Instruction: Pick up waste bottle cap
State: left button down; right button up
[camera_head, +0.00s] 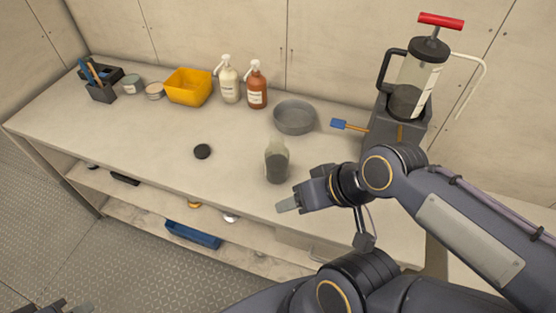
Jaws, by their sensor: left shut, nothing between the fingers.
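The waste bottle cap, a small black disc (202,151), lies flat on the bench top (155,170) near its middle. A translucent bottle (277,163) with dark contents stands upright to its right.
A grey bowl (294,117), pump bottles (228,79) (257,84), a yellow bin (189,87) and a tool caddy (103,88) line the back. A pump canister (416,82) and a blue-headed brush (340,125) are at right. The bench around the cap is clear.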

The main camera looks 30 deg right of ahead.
aim_at(202, 151)
jog(key=i+j+z, duration=0.3)
jog(key=i+j, duration=0.15)
jog(key=i+j+z, duration=0.15)
jog(key=j, duration=0.25)
jog(key=i+j+z, duration=0.3)
jog(key=j, duration=0.4)
jog(key=i+j+z, duration=0.3)
jog(key=j, duration=0.45)
jog(key=i, duration=0.05)
